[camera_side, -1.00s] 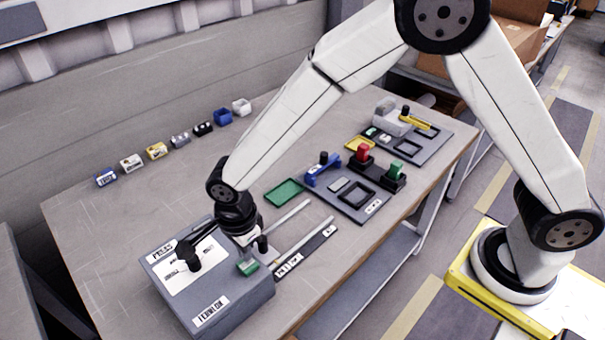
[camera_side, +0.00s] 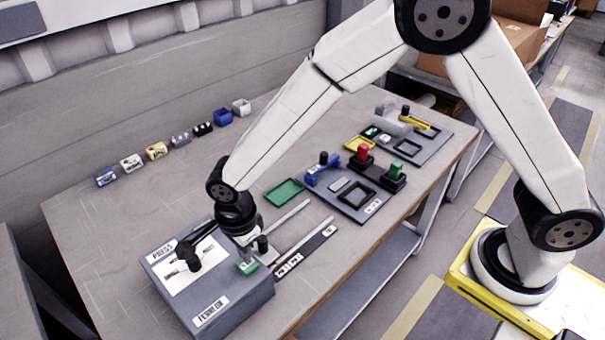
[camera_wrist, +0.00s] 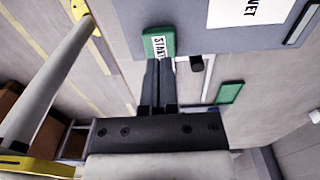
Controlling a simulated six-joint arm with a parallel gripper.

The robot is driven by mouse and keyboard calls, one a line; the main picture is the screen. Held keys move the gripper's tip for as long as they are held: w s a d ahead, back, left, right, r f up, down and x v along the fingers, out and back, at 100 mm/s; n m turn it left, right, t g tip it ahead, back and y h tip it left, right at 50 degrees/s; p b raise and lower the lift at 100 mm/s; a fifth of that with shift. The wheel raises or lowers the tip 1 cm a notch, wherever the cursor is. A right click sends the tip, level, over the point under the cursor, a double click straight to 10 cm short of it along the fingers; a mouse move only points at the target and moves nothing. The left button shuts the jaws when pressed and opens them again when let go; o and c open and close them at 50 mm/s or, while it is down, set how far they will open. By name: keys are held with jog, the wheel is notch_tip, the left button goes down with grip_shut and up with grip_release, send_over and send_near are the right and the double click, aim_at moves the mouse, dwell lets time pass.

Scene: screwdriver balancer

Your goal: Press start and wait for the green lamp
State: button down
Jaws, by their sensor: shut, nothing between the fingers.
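The green START button (camera_side: 249,268) is on the front edge of the grey press box (camera_side: 240,300); in the wrist view the button (camera_wrist: 159,43) shows its white START label. My gripper (camera_side: 245,258) is shut and empty, pointing down at the button. In the wrist view my fingertips (camera_wrist: 159,62) overlap the button's lower edge; I cannot tell whether they touch it or hover just above. I cannot make out a lit green lamp in either view.
A short dark post (camera_side: 263,245) stands close beside my gripper. A green tray (camera_side: 284,192) lies behind it. Small bins (camera_side: 157,150) line the back edge. The table's left part is clear.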

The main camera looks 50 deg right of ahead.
jog(key=shift+f, duration=1.25)
dwell(1.4)
jog(key=shift+r, duration=0.1)
dwell(0.3)
jog(key=shift+r, duration=3.4)
notch_tip(320, 180, up, 6)
send_over(247, 264)
jog(key=s+d+f+n+t, duration=0.1)
jog(key=s+d+n, duration=0.3)
jog(key=d+n, duration=0.5)
jog(key=s+d+f+n+t, duration=0.1)
jog(key=s+d+f+n, duration=0.1)
jog(key=s+d+n, duration=0.3)
jog(key=d+n, duration=0.4)
jog(key=d, duration=0.7)
jog(key=shift+s+t, duration=0.2)
jog(key=shift+t, duration=0.1)
